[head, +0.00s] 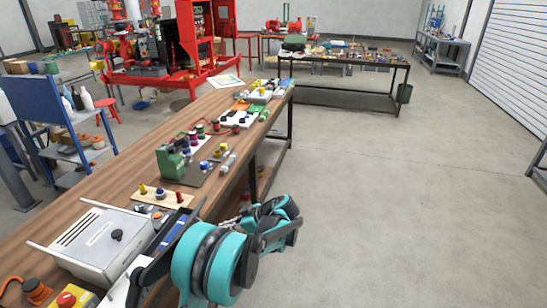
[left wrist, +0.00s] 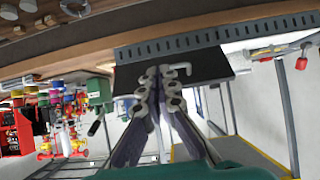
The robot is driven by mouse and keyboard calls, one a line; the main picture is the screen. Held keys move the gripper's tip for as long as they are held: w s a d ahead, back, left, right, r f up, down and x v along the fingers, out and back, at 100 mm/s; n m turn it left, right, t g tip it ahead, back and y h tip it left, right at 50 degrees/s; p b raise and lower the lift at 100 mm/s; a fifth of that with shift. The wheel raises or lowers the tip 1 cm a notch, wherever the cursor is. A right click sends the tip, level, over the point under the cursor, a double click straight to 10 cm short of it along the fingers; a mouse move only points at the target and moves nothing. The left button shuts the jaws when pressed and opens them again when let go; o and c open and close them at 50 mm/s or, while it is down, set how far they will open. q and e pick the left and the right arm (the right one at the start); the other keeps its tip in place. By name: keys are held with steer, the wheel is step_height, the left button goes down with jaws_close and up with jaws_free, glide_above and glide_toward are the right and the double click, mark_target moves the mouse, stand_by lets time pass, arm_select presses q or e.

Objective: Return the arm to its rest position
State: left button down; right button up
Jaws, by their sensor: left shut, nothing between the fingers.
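My left arm (head: 215,262) shows in the head view, its teal joints folded beside the right edge of the wooden bench, with its outer part over the floor side. The fingers are hard to make out there. In the left wrist view my left gripper (left wrist: 159,76) is shut with nothing between its fingertips. The fingertips overlap a dark plate (left wrist: 205,68) in the picture; I cannot tell whether they touch it. My right gripper is in neither view.
The wooden bench (head: 128,157) runs away to the upper right. A grey box (head: 103,238), a green device (head: 173,162) and small parts stand on it. The floor (head: 400,200) to the right is clear. A red machine (head: 195,35) stands behind.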

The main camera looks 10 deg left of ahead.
arm_select(q)
steer(key=s+d+r+m+t+h, duration=0.1)
steer(key=s+d+r+m+h, duration=0.15)
steer(key=s+r+m, duration=0.35)
steer(key=s+d+r+m+t+h, duration=0.1)
steer(key=s+r+m+t+h, duration=0.2)
steer(key=s, duration=0.4)
steer(key=s+d+f+m+t+h, duration=0.1)
steer(key=s+d+m+h, duration=0.2)
steer(key=s, duration=0.4)
steer(key=s+d+f+m+t+h, duration=0.1)
steer(key=s+d+f+m+h, duration=0.1)
steer(key=s, duration=0.5)
steer(key=d+m+h, duration=0.1)
steer(key=d+m, duration=0.1)
steer(key=m, duration=0.1)
steer(key=shift+s+d, duration=0.2)
steer(key=shift+s, duration=0.05)
